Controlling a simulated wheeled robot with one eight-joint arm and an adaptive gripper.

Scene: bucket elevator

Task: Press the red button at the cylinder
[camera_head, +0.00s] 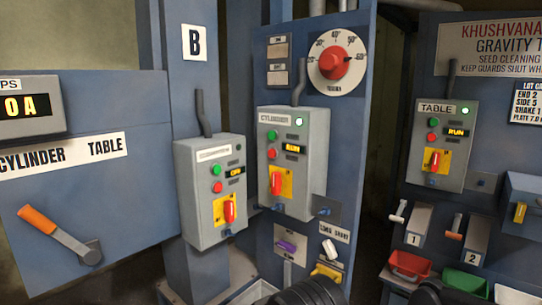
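The control box labelled CYLINDER (296,205) is mounted on a blue panel at the centre. Its red button (272,153) is a small round one below a green button (270,139). A red rotary switch on a yellow plate (276,184) sits lower on the box. Nothing covers the red button. I see no gripper fingertips. Dark rounded shapes at the bottom edge may be parts of my arm.
A similar box (205,230) stands close on the left, and the TABLE box (461,178) is to the right. A dial with a red knob (334,63) is above. Levers, small handles (285,245) and coloured bins (409,264) are lower down.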

